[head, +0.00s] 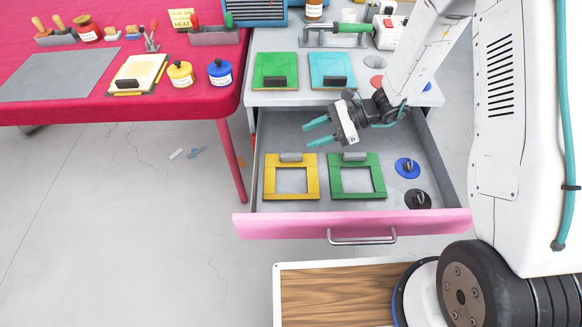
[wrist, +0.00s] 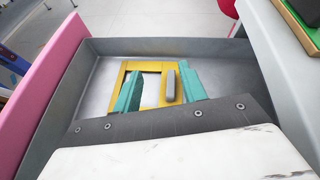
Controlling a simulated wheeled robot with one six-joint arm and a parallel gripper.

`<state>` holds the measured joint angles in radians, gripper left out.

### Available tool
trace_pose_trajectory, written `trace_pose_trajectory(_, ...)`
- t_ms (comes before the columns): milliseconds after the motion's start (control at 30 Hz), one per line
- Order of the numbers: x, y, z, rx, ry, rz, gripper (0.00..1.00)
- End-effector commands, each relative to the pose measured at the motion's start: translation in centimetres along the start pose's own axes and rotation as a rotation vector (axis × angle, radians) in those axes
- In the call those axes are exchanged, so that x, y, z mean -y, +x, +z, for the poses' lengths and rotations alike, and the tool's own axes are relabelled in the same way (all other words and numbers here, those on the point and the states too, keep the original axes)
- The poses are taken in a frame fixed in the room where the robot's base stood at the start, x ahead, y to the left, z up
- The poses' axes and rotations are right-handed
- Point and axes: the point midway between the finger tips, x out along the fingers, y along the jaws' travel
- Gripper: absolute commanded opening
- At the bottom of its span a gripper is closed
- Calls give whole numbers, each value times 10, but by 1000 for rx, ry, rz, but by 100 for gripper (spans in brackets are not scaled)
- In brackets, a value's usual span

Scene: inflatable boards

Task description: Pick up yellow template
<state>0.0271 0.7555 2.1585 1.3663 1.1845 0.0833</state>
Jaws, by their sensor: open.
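The yellow template (head: 291,191) is a flat square frame with a grey grip block on its far side. It lies on the floor of the open drawer, at the left. My gripper (head: 318,133), with teal fingers, is open and empty above the drawer, to the right of and behind the yellow template in the head view. In the wrist view the yellow template (wrist: 150,101) lies beyond and between the two fingers (wrist: 160,88), which hide parts of its sides. Its grey grip block (wrist: 170,85) shows close to the right finger. The fingers appear apart from it.
A green template (head: 357,190) lies just right of the yellow one in the drawer. Blue (head: 407,168) and black (head: 417,199) knobbed discs lie further right. The drawer's pink front (head: 350,226) and grey walls bound the space. Green (head: 276,70) and teal (head: 332,70) boards lie on the cabinet top.

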Motion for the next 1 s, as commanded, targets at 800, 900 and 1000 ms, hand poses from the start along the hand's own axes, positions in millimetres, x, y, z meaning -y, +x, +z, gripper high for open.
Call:
trace_pose_trajectory(800, 5, 94, -72, 21, 207, -104, 42)
trace_pose_trajectory(900, 7, 105, -72, 21, 207, -106, 42)
trace_pose_trajectory(1000, 8, 110, -72, 21, 207, -108, 42)
